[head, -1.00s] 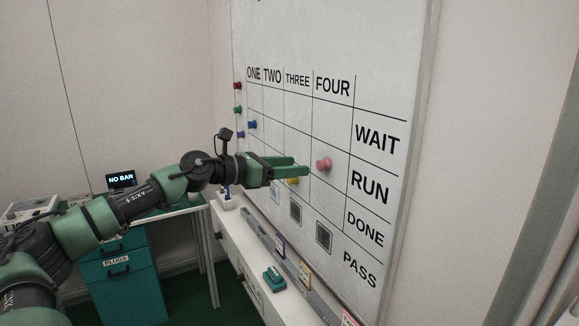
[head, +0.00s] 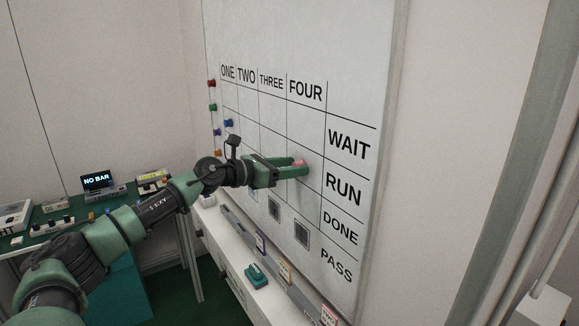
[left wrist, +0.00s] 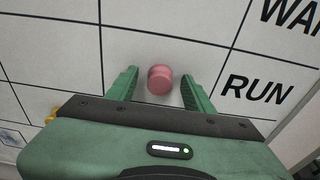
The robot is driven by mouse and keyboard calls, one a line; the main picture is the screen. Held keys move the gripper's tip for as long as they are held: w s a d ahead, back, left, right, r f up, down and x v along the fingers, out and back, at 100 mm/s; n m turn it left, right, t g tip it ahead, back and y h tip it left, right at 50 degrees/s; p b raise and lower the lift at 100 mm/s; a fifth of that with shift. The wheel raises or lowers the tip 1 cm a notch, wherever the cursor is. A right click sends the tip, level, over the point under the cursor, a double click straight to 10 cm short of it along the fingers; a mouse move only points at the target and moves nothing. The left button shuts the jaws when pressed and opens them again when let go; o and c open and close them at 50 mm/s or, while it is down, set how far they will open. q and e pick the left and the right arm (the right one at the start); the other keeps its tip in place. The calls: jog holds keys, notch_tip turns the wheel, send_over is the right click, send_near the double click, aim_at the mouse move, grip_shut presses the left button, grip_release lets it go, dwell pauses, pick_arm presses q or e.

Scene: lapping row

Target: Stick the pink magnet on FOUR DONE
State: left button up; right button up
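The pink magnet (head: 299,163) is a round knob on the whiteboard (head: 270,35), in the FOUR column and RUN row. In the left wrist view the magnet (left wrist: 160,80) lies between my left gripper's two green fingers, with a gap on each side. My left gripper (head: 305,166) is open around it, close to the board; it also shows in the left wrist view (left wrist: 160,84). The DONE label (head: 340,228) is lower on the board, below RUN (head: 343,189). The FOUR label (head: 306,91) heads the column. My right gripper is out of view.
Red (head: 211,83), green (head: 212,107) and blue (head: 228,123) magnets are at the board's left. A yellow magnet (left wrist: 52,115) is left of my gripper. Dark squares (head: 302,234) are low on the board. A ledge with a teal item (head: 256,275) runs below.

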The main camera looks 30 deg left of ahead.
pick_arm(q)
grip_shut()
jog(key=shift+b+v, duration=0.8)
jog(key=shift+v, duration=0.2)
jog(key=shift+s+a+f, duration=0.1)
jog(key=shift+a+f, duration=0.05)
jog(key=shift+f, duration=0.05)
jog(key=shift+s+a+b, duration=0.1)
jog(key=shift+s+b, duration=0.3)
jog(key=shift+r, duration=0.1)
